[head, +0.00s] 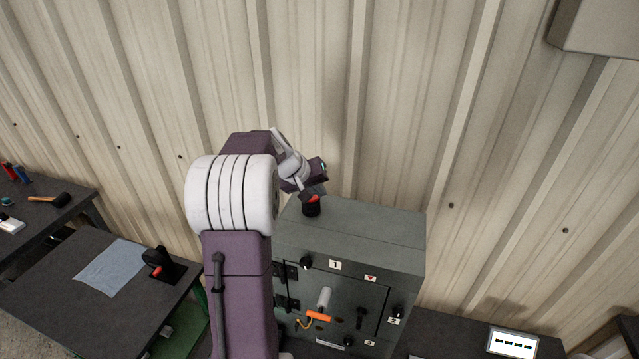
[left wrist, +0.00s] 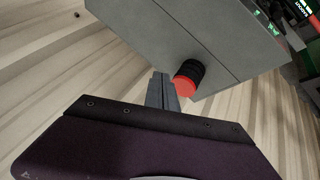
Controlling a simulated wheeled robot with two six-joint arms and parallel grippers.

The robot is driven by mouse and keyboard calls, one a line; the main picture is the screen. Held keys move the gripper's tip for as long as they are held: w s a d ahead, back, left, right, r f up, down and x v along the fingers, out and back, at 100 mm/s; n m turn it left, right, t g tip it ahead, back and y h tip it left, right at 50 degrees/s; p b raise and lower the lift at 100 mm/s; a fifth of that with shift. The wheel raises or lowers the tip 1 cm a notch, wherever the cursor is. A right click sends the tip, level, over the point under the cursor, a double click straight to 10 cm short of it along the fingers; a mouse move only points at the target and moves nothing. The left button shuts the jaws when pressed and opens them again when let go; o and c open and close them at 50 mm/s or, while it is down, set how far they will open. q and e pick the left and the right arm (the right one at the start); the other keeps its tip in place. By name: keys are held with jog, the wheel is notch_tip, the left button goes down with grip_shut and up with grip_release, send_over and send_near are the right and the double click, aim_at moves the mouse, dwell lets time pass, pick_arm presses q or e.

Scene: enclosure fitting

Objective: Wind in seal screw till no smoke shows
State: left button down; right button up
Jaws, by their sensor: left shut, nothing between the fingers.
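The grey enclosure (head: 350,235) stands against the wall; its top also shows in the left wrist view (left wrist: 150,40). A black ridged fitting with a red end (left wrist: 188,76) stands on its top; in the head view the fitting (head: 311,209) is partly behind my left gripper. My left gripper (head: 312,191) is shut and empty close by it; in the left wrist view the fingertips (left wrist: 161,78) are just left of the red end. Black knobs are by label 1 (head: 306,262) and label 2 (head: 397,311). I cannot tell which part is the seal screw. I see no smoke.
My left arm hides the enclosure's left side. The left table holds a blue cloth (head: 112,268) and a black-and-red holder (head: 160,266). A white display (head: 513,343) is at lower right.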

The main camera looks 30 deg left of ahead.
pick_arm(q)
jog(key=w+a+r+t, duration=0.1)
jog(key=w+a+r, duration=0.2)
jog(key=a+r, duration=0.3)
jog(key=shift+n+t+p, duration=0.4)
jog(key=shift+p, duration=0.05)
pick_arm(e)
jog(key=shift+w+d+r, duration=0.2)
jog(key=shift+w+r, duration=0.05)
jog(key=shift+r, duration=0.5)
pick_arm(q)
notch_tip(320, 180, down, 8)
jog(key=b, duration=0.6)
jog(key=shift+w+f, duration=0.1)
jog(key=shift+f, duration=0.05)
jog(key=shift+w+f+b, duration=0.1)
jog(key=shift+f+b, duration=0.2)
jog(key=shift+b, duration=0.25)
pick_arm(e)
notch_tip(320, 180, down, 7)
jog(key=shift+w, duration=0.15)
pick_arm(q)
jog(key=shift+r, duration=0.1)
pick_arm(e)
jog(key=shift+f, duration=0.15)
pick_arm(q)
jog(key=shift+f+b, duration=0.45)
jog(key=shift+b, duration=0.1)
pick_arm(e)
jog(key=shift+f, duration=0.5)
